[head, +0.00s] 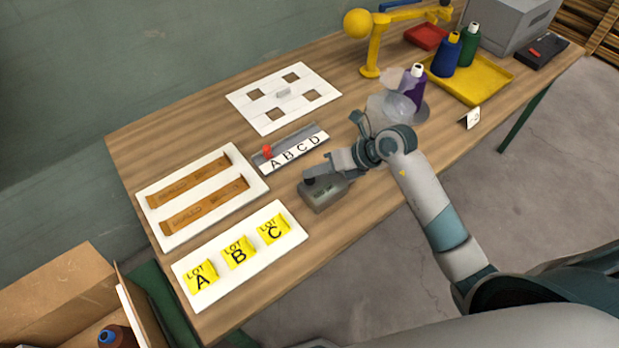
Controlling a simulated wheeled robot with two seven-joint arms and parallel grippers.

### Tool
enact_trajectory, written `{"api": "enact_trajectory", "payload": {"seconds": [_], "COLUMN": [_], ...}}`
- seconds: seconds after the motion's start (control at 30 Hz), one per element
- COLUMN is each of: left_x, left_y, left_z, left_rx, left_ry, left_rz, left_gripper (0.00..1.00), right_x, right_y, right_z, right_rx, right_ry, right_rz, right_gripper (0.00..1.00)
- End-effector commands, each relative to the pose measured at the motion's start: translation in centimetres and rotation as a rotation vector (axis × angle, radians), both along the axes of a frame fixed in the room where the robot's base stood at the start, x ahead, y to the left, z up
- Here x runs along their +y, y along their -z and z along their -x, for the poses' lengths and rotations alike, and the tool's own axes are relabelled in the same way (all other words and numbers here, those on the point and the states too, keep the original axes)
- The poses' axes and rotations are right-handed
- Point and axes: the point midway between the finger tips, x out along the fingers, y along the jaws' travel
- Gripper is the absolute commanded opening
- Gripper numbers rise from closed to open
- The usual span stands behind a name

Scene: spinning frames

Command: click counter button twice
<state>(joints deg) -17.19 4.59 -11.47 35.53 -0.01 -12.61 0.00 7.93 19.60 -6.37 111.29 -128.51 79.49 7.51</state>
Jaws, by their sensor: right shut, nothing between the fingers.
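The counter (322,195) is a small grey box near the front edge of the wooden table, right of the lot cards. My right gripper (312,176) reaches in from the right, with its fingertips at the top of the counter. Its fingers are shut with nothing between them. They cover the top of the counter, so the button is hidden. I cannot tell whether the fingertips touch it. My left gripper is not in view.
A strip lettered ABCD (297,150) with a red marker lies just behind. Left are a white board (160,225) with brown pieces and a white board (214,290) with yellow lot cards. Bottles, a yellow tray (490,92) and a yellow lamp (372,50) stand at the back right.

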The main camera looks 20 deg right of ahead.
Motion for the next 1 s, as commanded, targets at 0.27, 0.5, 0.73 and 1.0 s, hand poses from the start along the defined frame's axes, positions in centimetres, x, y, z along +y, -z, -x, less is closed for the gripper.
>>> {"api": "enact_trajectory", "payload": {"seconds": [0.27, 0.5, 0.73, 1.0], "left_x": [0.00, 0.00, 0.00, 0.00], "left_y": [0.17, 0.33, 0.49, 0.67], "left_z": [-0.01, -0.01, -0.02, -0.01], "left_rx": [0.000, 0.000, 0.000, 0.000], "left_ry": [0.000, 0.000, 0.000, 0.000], "left_rz": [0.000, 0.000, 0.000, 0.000], "left_gripper": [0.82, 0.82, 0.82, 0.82], "right_x": [0.00, 0.01, 0.00, 0.00], "right_y": [0.24, 0.48, 0.72, 1.00], "right_z": [0.00, 0.00, 0.01, 0.02], "right_rx": [0.000, 0.000, 0.000, 0.001], "right_ry": [0.000, 0.000, 0.000, -0.001], "right_rz": [0.000, 0.000, 0.000, 0.000], "right_gripper": [0.00, 0.00, 0.00, 0.00]}}
